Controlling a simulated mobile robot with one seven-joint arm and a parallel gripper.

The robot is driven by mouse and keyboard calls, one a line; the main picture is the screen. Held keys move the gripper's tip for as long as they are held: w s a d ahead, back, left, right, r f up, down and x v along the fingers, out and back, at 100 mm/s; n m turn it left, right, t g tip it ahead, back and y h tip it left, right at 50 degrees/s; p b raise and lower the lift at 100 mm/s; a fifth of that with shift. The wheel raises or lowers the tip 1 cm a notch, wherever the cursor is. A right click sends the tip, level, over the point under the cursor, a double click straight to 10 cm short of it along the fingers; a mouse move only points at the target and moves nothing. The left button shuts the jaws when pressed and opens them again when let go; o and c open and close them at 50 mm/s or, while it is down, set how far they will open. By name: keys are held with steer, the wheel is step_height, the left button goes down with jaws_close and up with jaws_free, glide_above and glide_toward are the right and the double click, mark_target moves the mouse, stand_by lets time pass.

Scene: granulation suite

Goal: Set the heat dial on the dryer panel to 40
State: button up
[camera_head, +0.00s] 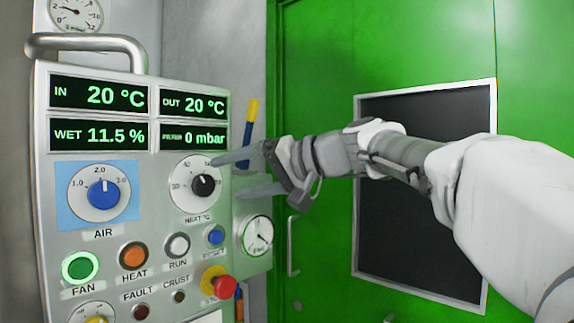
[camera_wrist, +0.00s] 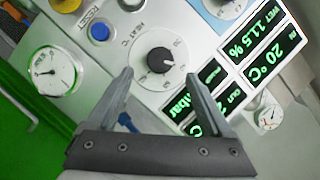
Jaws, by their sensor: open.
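The heat dial (camera_head: 204,184) is a black knob on a white round scale, below the displays on the dryer panel (camera_head: 150,171). A light mark shows on the knob, but I cannot read its setting exactly. The 40 is printed at the upper left of the scale. In the wrist view the heat dial (camera_wrist: 157,62) lies just beyond and between the fingertips. My gripper (camera_head: 226,177) is open and empty, pointing at the dial from the right. Its fingertips also show in the wrist view (camera_wrist: 158,73), one on each side of the dial, apparently short of the knob.
The blue air dial (camera_head: 102,192) is left of the heat dial. Below are a lit green fan button (camera_head: 79,267), other buttons and a red emergency stop (camera_head: 222,288). A gauge (camera_head: 258,236) sits at the lower right. A metal handle (camera_head: 88,42) tops the panel.

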steer(key=v, duration=1.1)
steer(key=shift+p, duration=0.45)
steer(key=s+d+f+m+h, duration=0.1)
steer(key=s+d+f+h, duration=0.5)
steer(key=f, duration=0.5)
steer(key=s+d+f+m+h, duration=0.1)
steer(key=s+d+f+h, duration=0.25)
steer(key=s+f, duration=0.65)
steer(key=s+d+f+m+h, duration=0.1)
steer(key=s+d+f+h, duration=0.4)
steer(key=f, duration=0.8)
step_height(320, 180, up, 17)
steer(key=p, duration=1.6)
steer(key=shift+w+d+f+p, duration=0.15)
steer(key=shift+w+d+p, duration=0.15)
steer(key=shift+d, duration=0.2)
steer(key=shift+y, duration=0.25)
